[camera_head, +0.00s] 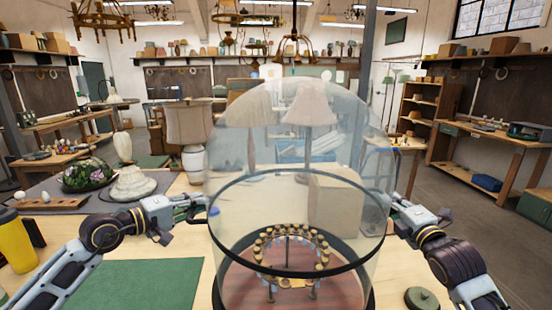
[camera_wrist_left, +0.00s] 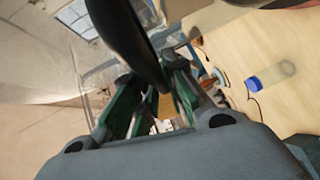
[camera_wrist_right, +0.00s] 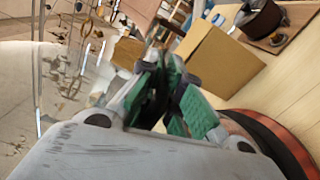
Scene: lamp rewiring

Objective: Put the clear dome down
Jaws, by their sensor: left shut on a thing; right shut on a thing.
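The clear dome (camera_head: 290,130) is upright in the middle of the head view, a large glass bell with a dark band low around it. My left gripper (camera_head: 203,207) is shut on its left side, and my right gripper (camera_head: 391,205) is shut on its right side. A round reddish wooden base (camera_head: 255,285) with a dark edge shows through and below the glass, carrying a ring of small bulb-like pieces (camera_head: 290,245). Whether the dome touches the base I cannot tell. The left fingers (camera_wrist_left: 160,105) and right fingers (camera_wrist_right: 165,95) show in the wrist views.
A green mat (camera_head: 150,285) lies left of the base. A yellow bottle (camera_head: 14,240), a floral glass shade (camera_head: 88,175) and a white lamp (camera_head: 130,175) stand further left. A cardboard box (camera_head: 335,200) is behind the dome. A small green round piece (camera_head: 421,298) lies at right.

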